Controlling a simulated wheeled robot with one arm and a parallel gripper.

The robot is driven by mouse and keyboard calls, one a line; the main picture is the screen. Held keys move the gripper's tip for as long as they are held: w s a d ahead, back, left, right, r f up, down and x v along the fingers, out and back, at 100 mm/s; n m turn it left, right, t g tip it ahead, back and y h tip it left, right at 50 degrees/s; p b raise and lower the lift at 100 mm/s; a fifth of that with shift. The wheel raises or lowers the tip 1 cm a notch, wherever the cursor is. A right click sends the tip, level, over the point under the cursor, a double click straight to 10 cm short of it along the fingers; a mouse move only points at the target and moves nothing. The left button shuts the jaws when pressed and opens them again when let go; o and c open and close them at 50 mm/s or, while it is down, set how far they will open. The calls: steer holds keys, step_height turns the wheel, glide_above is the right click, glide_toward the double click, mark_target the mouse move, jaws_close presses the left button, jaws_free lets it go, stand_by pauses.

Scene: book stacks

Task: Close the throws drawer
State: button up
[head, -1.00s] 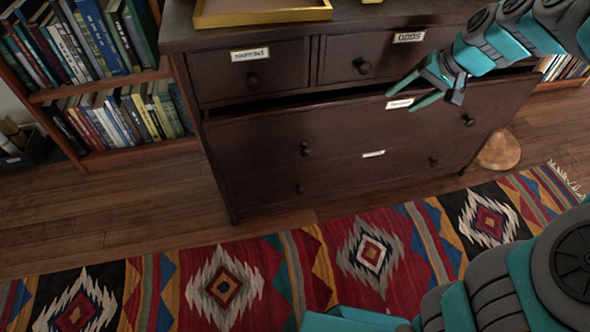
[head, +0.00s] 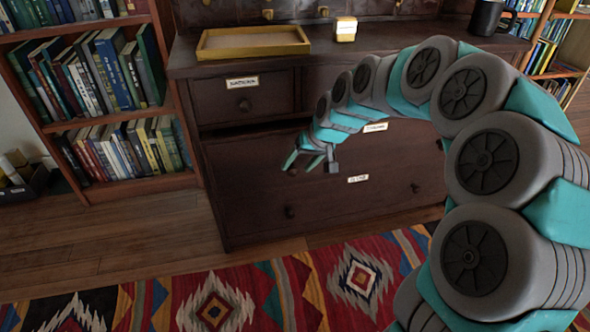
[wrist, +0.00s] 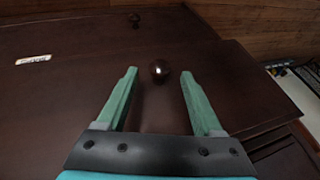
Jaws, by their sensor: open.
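The dark wooden dresser has two small top drawers over two wide drawers. The upper wide drawer (head: 240,160) stands out a little, with a dark gap along its top edge. Its white label (head: 375,127) is too small to read, so I cannot confirm that it says throws. My gripper (head: 308,163) is open in front of this drawer's left part. In the wrist view, its green fingers stand on either side of a round dark knob (wrist: 160,70). The knob appears free of both fingers.
The lower wide drawer (head: 250,215) appears shut and has its own label (head: 358,178). A yellow-rimmed tray (head: 253,50), a small box (head: 346,30) and a dark mug (head: 487,17) stand on top. A bookshelf (head: 120,105) is at left; a patterned rug (head: 215,308) lies in front.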

steer(key=shift+x, duration=1.25)
jaws_close()
stand_by(0.4)
